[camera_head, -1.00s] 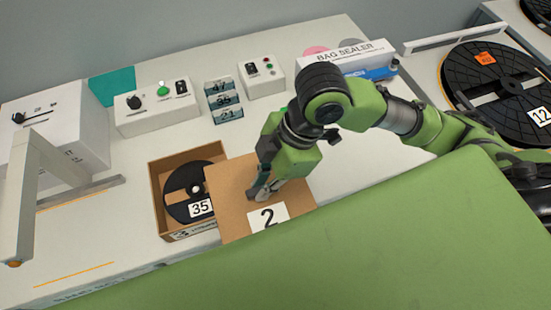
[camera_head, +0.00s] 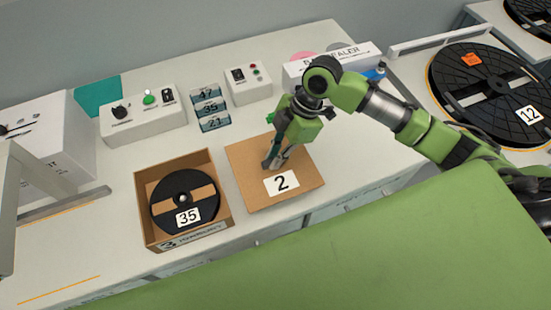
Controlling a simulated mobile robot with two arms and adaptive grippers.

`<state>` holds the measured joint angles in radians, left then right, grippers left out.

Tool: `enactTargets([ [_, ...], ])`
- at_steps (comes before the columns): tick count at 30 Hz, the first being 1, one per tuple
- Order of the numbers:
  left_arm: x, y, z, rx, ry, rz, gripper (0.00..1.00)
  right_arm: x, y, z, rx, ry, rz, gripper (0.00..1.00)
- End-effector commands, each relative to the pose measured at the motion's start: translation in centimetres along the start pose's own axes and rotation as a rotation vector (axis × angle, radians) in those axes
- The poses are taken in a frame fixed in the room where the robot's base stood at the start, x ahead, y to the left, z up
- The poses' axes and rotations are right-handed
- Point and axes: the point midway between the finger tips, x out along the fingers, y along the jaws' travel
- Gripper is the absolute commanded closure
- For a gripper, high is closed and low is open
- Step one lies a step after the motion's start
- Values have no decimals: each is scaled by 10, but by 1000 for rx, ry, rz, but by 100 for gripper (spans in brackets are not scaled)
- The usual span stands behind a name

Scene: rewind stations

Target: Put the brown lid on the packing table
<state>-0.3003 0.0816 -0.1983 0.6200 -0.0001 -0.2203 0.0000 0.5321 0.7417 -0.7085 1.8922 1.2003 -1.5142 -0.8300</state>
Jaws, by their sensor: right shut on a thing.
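The brown lid (camera_head: 300,165), a flat square with a white label reading 2, is right of the open box on the white packing table (camera_head: 345,160). My right gripper (camera_head: 269,165) is shut on the lid near its middle. The lid lies flat, at or just above the table surface; I cannot tell whether it touches. The open brown box (camera_head: 145,205) holds a black reel (camera_head: 170,217) labelled 35. My left gripper is not in view.
Control boxes (camera_head: 145,115) and (camera_head: 248,84) stand at the back, with numbered blue blocks (camera_head: 210,108) between them. A bag sealer (camera_head: 330,62) is at the back right. A large black reel labelled 12 (camera_head: 480,95) is far right. The table right of the lid is clear.

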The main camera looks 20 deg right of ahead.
Motion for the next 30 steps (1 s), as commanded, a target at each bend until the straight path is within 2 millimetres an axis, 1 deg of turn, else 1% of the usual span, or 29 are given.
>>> enactTargets([
  [5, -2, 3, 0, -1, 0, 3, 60, 9, 8, 8, 2, 1, 0, 100],
  [9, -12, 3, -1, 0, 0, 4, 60, 26, 8, 17, 3, 0, -4, 100],
  [12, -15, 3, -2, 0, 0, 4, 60, 35, 9, 20, 2, 1, -1, 100],
  [23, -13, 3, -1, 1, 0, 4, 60, 40, 9, 23, 0, 0, 1, 100],
  [24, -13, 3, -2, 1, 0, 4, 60, 41, 9, 23, 0, 0, 1, 86],
  [26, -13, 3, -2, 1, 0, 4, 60, 40, 9, 23, 0, 0, 1, 71],
  [30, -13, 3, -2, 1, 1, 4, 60, 40, 9, 23, 0, 0, 1, 71],
])
